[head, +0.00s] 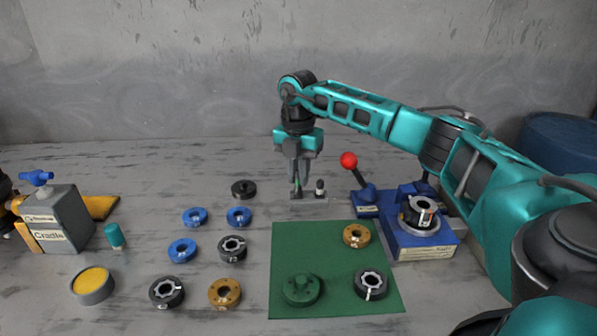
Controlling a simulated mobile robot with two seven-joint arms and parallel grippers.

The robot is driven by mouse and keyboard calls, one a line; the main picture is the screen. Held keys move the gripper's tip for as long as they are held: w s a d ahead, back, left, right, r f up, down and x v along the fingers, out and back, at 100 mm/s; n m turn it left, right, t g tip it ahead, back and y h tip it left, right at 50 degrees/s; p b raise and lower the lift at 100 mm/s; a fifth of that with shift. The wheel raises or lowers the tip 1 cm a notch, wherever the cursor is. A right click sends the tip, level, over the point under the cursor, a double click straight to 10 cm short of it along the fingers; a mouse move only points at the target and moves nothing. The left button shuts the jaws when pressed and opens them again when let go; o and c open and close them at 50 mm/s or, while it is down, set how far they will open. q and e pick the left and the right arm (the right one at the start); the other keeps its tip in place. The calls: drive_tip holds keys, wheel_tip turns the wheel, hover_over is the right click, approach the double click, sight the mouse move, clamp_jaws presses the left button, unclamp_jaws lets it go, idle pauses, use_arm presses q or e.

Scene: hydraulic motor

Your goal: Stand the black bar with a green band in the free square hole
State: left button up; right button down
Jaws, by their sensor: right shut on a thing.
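My right gripper (297,188) points straight down at the middle of the table and is shut on a thin dark bar. A hint of green shows between the fingers, so it looks like the black bar with a green band (298,184). The bar is upright, with its lower end at the left part of a small grey plate (310,199). Whether it is inside the hole or just above it is too small to tell. Another black piece with a pale base (320,188) stands at the plate's right part. My left gripper is not seen.
A green mat (335,232) with several rings lies in front of the plate. A blue fixture (417,238) and a red-knobbed lever (349,160) stand right. Several blue, black and orange rings lie left. A grey cradle block (66,220) and yellow-topped tin (92,285) stand far left.

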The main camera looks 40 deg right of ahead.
drive_tip(key=shift+f, duration=0.5)
drive_tip(key=shift+f, duration=0.2)
idle(0.6)
drive_tip(key=shift+f, duration=0.5)
idle(0.5)
drive_tip(key=c, duration=1)
unclamp_jaws()
drive_tip(key=shift+o, duration=0.4)
drive_tip(key=o, duration=0.3)
drive_tip(key=shift+o, duration=0.2)
